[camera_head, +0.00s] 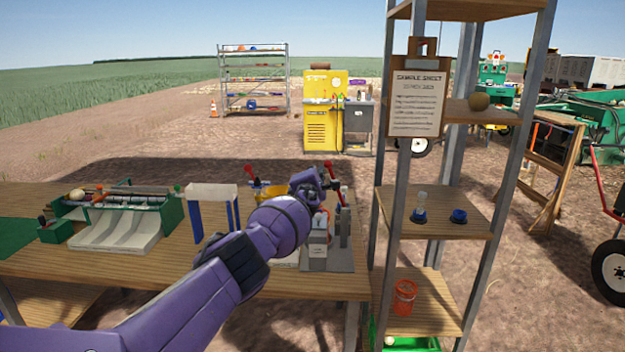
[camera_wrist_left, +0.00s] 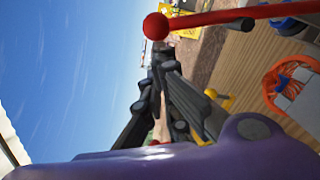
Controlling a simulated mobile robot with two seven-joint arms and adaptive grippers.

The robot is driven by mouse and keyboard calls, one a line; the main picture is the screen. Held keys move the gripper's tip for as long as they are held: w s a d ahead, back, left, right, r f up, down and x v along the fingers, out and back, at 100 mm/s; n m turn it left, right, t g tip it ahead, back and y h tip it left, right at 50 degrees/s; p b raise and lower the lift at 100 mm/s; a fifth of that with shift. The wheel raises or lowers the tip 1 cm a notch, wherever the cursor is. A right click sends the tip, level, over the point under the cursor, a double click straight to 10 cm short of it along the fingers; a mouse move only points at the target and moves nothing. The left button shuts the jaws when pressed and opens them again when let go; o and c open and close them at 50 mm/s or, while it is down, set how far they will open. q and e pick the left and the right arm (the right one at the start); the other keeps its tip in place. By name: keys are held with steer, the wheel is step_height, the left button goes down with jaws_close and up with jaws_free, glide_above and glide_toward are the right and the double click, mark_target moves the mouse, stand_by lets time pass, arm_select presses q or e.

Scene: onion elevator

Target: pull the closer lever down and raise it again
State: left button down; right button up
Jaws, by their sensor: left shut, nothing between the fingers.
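A grey device with a pale front (camera_head: 318,238) stands at the right end of the wooden table. A red-handled lever (camera_head: 330,170) rises beside my left gripper (camera_head: 320,180). Another red-tipped lever (camera_head: 250,172) stands farther left, tilted to the left. In the left wrist view, a lever with a red ball (camera_wrist_left: 156,26) and red shaft lies across the top, close to my left gripper's dark fingers (camera_wrist_left: 163,62). The fingers are shut and empty; whether they touch the lever is unclear. My arm hides part of the device. My right gripper is out of view.
A green-framed sorter (camera_head: 170,217) with white chutes and a white panel on blue legs (camera_head: 212,192) stand left on the table (camera_head: 110,268). A wooden shelf (camera_head: 470,222) with grey posts stands close on the right.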

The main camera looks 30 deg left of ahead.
arm_select(q)
steer(key=shift+w+d+r, duration=0.45)
steer(key=shift+d+r, duration=0.05)
steer(key=shift+d, duration=0.15)
steer(key=shift+w+d+r, duration=0.4)
steer(key=shift+d+r, duration=0.05)
steer(key=shift+d, duration=0.2)
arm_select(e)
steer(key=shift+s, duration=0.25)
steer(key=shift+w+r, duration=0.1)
arm_select(q)
steer(key=shift+s, duration=0.1)
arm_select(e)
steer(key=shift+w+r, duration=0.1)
